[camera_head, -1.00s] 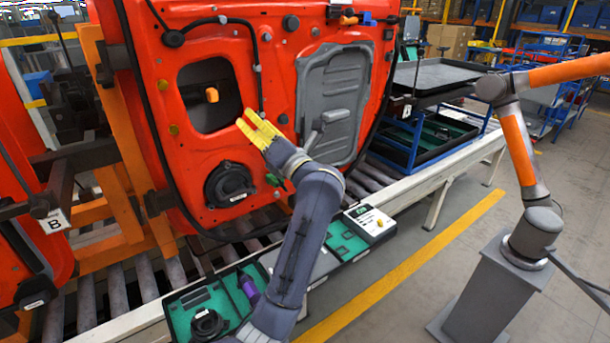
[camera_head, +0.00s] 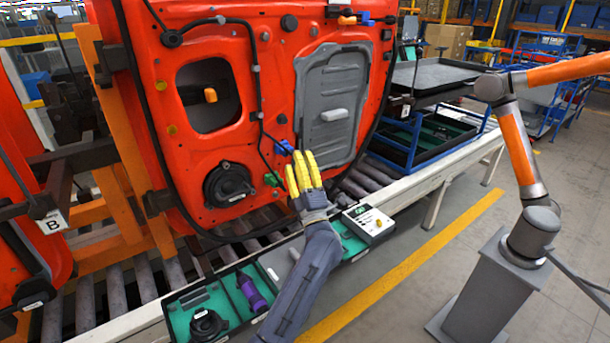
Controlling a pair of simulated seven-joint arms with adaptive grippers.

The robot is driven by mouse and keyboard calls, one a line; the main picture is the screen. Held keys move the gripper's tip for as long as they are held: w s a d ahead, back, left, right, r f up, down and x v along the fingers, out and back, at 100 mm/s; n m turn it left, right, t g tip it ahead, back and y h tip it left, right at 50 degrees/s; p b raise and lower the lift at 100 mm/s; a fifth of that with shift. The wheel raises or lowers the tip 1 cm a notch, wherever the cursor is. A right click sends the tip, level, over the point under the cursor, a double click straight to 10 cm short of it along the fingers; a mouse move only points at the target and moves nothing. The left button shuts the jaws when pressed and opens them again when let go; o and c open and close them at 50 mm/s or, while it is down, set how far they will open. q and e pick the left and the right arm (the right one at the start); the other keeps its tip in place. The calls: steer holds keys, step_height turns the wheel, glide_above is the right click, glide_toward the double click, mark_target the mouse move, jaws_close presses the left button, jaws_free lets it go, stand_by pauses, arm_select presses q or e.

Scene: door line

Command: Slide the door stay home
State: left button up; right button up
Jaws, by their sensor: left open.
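The orange-red door panel (camera_head: 262,30) stands upright over the roller line. I cannot tell for certain which of its small parts is the door stay. An orange piece (camera_head: 210,95) shows in the dark window opening. A blue connector (camera_head: 284,147) and a green clip (camera_head: 272,179) sit low on the door, beside a black cable. My left gripper (camera_head: 303,164), with yellow fingers, is open. Its fingers point up in front of the lower door, just below and right of the blue connector. I see nothing held between them. My right gripper is not in view.
A green-lined case (camera_head: 172,319) holds a purple tool (camera_head: 252,292) and a coiled black part. A white device (camera_head: 369,223) stands on the line's edge. Black trays sit behind right. A grey-and-orange arm on a pedestal (camera_head: 487,290) stands right. The floor between is clear.

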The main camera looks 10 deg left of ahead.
arm_select(q)
steer(key=shift+w+d+f+m+t+h, duration=0.2)
steer(key=shift+d+f+m+t+h, duration=0.25)
steer(key=shift+f+m+h, duration=0.35)
steer(key=shift+w+d+f+m+t+h, duration=0.2)
steer(key=shift+d+f+m+t+h, duration=0.25)
steer(key=shift+f+m, duration=0.55)
steer(key=shift+d, duration=0.1)
steer(key=shift+r, duration=0.15)
steer(key=s+a+r+n+g+y, duration=0.15)
steer(key=r+n+y, duration=0.3)
steer(key=r, duration=0.45)
steer(key=s+a+r+n+g+y, duration=0.1)
steer(key=a+r+n+g+y, duration=0.2)
steer(key=r+n, duration=0.5)
steer(key=s+a+r+n+g+y, duration=0.1)
steer(key=s+a+r+n+g, duration=0.45)
steer(key=r+n, duration=0.25)
steer(key=n+h, duration=0.5)
steer(key=n, duration=0.2)
glide_toward(212, 94)
steer(key=shift+g, duration=0.3)
steer(key=x, duration=1.1)
steer(key=shift+w+r, duration=0.15)
